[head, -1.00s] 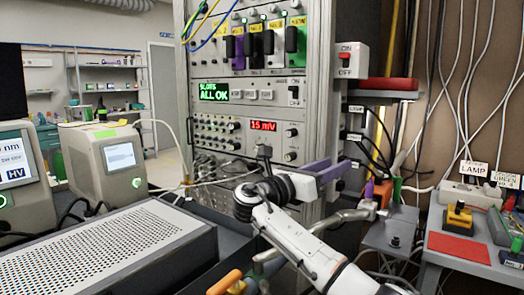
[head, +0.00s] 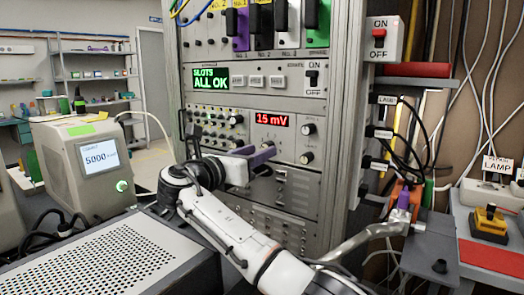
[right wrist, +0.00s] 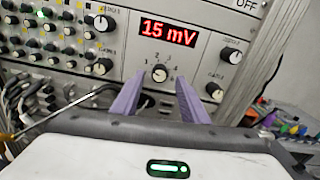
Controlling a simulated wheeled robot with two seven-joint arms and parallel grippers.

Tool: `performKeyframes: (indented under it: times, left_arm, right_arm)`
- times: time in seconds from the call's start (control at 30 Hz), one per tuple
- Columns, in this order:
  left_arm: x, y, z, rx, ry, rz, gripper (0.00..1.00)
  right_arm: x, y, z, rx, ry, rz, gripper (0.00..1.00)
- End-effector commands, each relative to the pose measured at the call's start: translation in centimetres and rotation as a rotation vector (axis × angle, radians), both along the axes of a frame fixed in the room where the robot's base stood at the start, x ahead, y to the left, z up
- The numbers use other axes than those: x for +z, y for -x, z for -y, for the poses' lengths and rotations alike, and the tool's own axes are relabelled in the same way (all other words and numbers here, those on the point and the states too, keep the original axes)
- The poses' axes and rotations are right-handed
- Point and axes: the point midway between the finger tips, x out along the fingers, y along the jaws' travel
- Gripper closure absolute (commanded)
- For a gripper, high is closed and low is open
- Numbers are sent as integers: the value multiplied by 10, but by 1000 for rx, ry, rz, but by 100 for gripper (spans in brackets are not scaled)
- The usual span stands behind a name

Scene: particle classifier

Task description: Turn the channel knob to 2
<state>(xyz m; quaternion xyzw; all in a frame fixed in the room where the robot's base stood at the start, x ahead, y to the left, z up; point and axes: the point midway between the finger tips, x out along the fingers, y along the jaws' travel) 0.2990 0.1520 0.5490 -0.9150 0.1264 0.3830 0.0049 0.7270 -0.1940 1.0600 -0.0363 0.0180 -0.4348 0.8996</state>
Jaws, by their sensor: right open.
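The channel knob (right wrist: 160,73) is a small round dial with a pale face and numerals around it, on the rack panel under the red display. My right gripper (head: 258,157) is open in front of this panel. In the right wrist view its two purple fingers (right wrist: 160,78) appear on either side of the knob, with nothing held. I cannot tell whether they touch it or which numeral it points to. In the head view the knob is not clearly visible.
Other black knobs (right wrist: 231,55) sit right of the channel knob, and a panel of small knobs (head: 210,125) lies to its left. An ON/OFF switch (head: 312,79) is above. A perforated grey case (head: 110,255) fills the lower left.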

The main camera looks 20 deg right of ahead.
Motion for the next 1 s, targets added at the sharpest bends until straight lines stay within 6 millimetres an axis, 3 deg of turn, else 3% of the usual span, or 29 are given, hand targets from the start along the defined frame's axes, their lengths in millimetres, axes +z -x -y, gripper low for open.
performKeyframes:
  times: [0.2,0.53,0.77,1.0]
  left_arm:
    - [2,-4,0,0,2,10,69]
    - [4,-6,0,1,2,15,69]
    - [4,-6,0,1,2,16,69]
    - [6,-6,0,1,2,17,69]
  right_arm:
    - [0,-14,19,-1,0,0,60]
    - [0,-17,21,0,-1,1,60]
    - [0,-16,21,-1,-1,1,99]
    - [1,-16,21,-1,-10,13,100]
